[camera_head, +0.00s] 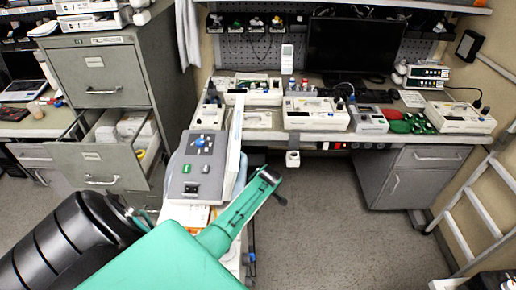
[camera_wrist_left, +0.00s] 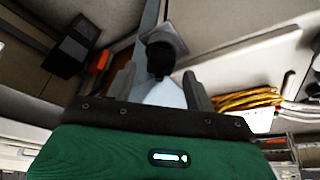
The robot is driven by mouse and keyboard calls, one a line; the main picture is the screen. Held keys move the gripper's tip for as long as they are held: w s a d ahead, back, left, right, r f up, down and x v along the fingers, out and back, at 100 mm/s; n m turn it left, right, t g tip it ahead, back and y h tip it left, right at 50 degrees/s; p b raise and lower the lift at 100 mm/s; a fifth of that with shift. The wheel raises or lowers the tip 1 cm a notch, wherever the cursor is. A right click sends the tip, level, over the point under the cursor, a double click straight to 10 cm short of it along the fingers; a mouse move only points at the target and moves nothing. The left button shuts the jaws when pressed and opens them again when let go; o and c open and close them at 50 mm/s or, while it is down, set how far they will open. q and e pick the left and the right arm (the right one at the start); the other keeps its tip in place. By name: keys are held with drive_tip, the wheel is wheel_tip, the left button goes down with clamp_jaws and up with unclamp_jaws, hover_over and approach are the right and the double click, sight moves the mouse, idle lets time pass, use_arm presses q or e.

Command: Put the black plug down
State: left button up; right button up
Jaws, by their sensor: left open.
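In the left wrist view a black, rounded plug-like piece (camera_wrist_left: 160,58) shows between and just beyond the fingertips of my left gripper (camera_wrist_left: 160,82). The two grey fingers stand apart, and a pale surface shows between them. I cannot tell whether either finger touches the black piece. A grey square plate or bracket (camera_wrist_left: 163,32) lies behind it. In the head view my green left arm reaches past a grey pump-like device (camera_head: 195,166). Its fingers cannot be made out there, and no plug can be told apart near them. My right gripper is not in view.
A workbench (camera_head: 322,145) with several devices and a dark monitor (camera_head: 357,46) stands behind. A filing cabinet (camera_head: 100,75) with an open drawer (camera_head: 98,160) is left. A ladder (camera_head: 468,205) leans right. The wrist view shows a yellow cable coil (camera_wrist_left: 246,99). Floor at centre right is clear.

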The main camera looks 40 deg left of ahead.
use_arm(q)
drive_tip(key=b+v, duration=0.1)
drive_tip(key=v, duration=1)
drive_tip(key=shift+r, duration=0.25)
drive_tip(key=shift+d+f, duration=0.1)
